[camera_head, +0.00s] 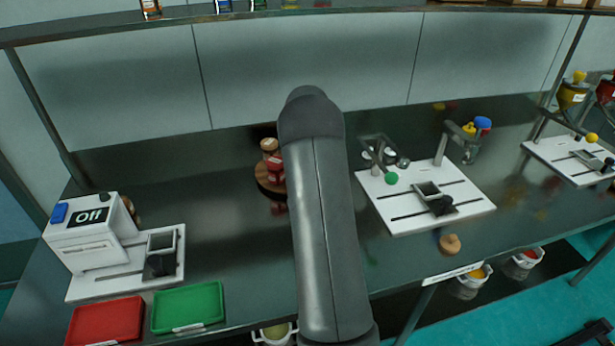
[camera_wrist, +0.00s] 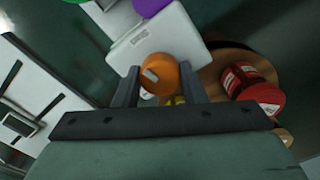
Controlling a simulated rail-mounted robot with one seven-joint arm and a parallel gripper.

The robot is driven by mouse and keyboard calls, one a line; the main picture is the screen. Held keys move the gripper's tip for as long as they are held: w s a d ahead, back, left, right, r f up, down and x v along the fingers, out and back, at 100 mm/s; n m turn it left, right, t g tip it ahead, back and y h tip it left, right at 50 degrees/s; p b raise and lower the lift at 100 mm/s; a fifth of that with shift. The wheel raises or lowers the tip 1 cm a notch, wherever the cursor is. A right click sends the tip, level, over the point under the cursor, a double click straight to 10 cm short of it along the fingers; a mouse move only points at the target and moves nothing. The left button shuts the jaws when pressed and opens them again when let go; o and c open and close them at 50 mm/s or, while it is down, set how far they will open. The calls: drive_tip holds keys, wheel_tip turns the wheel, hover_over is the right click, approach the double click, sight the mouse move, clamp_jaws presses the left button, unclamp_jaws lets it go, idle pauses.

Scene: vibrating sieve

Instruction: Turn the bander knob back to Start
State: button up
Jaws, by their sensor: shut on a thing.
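No Start mark is readable, so the knob's setting cannot be told. In the head view my arm hides the knob and the gripper.
A red jar (camera_wrist: 250,88) stands on a round wooden tray (camera_wrist: 208,75) close right of the gripper. White slotted stations (camera_head: 450,215) stand right of my arm. A white machine reading "Off" (camera_head: 88,218) and red (camera_head: 105,320) and green (camera_head: 188,306) trays are at left.

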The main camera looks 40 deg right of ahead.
drive_tip(key=shift+r+m, duration=0.1)
drive_tip(key=shift+m, duration=1.1)
drive_tip(key=o, duration=1)
wheel_tip(320, 180, up, 17)
drive_tip(key=shift+r, duration=0.2)
